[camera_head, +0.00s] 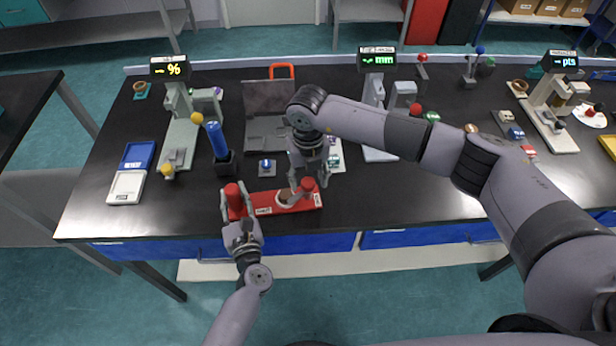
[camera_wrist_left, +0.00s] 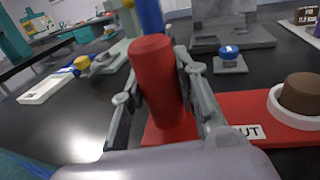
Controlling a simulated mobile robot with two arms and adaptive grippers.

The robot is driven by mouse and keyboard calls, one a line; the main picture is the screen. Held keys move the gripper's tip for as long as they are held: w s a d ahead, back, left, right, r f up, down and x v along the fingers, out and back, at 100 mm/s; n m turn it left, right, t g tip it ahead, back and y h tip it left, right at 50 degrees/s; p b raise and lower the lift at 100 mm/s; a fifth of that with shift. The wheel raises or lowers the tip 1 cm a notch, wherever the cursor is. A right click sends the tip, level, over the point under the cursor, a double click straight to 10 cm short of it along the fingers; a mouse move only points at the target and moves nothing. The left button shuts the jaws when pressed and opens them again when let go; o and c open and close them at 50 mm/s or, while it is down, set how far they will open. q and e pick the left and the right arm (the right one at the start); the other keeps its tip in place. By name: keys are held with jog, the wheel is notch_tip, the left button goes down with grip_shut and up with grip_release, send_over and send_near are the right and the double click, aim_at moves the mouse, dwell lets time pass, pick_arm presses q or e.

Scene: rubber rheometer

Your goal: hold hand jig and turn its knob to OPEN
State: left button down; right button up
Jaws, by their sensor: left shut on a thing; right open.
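The hand jig is a red plate (camera_head: 264,209) lying flat near the table's front edge. An upright red handle (camera_head: 233,190) stands at its left end. My left gripper (camera_head: 235,206) is shut on this handle, with one finger on each side; the red handle (camera_wrist_left: 158,90) also shows in the left wrist view. A brown disc (camera_wrist_left: 302,94) sits in a white ring on the plate. A red knob (camera_head: 308,184) is at the plate's right end. My right gripper (camera_head: 308,180) is open, pointing down at the knob with fingers on either side; contact cannot be told. A label ending "UT" is partly hidden.
A blue-handled tool (camera_head: 216,138) stands in a black holder behind the jig. A small block with a blue button (camera_head: 267,167) is close behind the plate. A grey device (camera_head: 268,105) is further back.

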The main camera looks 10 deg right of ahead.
jog(key=shift+f, duration=0.1)
jog(key=shift+c, duration=0.4)
jog(key=c, duration=1.1)
